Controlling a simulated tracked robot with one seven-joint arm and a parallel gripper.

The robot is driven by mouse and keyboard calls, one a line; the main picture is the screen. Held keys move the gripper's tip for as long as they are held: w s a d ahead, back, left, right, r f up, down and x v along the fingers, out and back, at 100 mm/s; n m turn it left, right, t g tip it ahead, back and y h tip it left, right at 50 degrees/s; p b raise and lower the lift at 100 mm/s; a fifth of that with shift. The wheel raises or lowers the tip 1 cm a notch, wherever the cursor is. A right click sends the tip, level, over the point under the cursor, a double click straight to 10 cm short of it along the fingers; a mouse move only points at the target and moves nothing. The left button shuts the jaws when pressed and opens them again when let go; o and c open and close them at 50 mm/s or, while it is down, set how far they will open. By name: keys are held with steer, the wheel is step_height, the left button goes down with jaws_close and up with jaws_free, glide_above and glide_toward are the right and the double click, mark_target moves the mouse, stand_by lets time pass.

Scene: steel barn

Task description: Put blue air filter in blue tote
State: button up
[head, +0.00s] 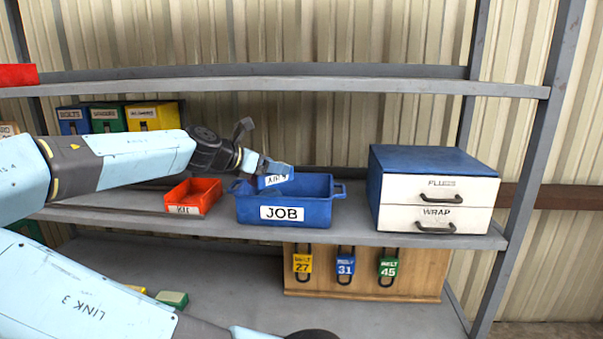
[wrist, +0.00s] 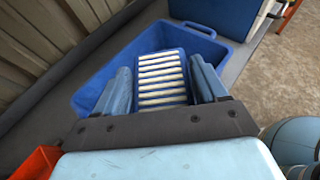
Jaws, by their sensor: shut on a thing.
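The blue tote (head: 318,210), labelled JOB, stands on the middle shelf. My gripper (head: 276,170) is at the tote's opening, toward its left side. It is shut on the blue air filter (head: 272,181), whose white label shows in the head view. In the wrist view the filter (wrist: 162,80) shows white pleats between my two fingers (wrist: 160,88). The tote (wrist: 88,98) surrounds it on the far side and left in that view. I cannot tell whether the filter touches the tote's floor.
An orange KIT bin (head: 193,196) stands left of the tote. A blue and white drawer cabinet (head: 437,190) stands to the right. Blue, green and yellow bins (head: 152,116) sit behind my arm. The upper shelf (head: 300,84) runs above. Tagged padlocks (head: 345,265) hang below.

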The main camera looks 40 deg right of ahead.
steer(key=x, duration=1.1)
steer(key=shift+d+r, duration=0.3)
steer(key=shift+f, duration=0.6)
steer(key=o, duration=1.1)
steer(key=shift+c, duration=0.2)
steer(key=shift+r, duration=0.1)
steer(key=v, duration=0.8)
steer(key=r+v, duration=0.1)
steer(key=v, duration=0.3)
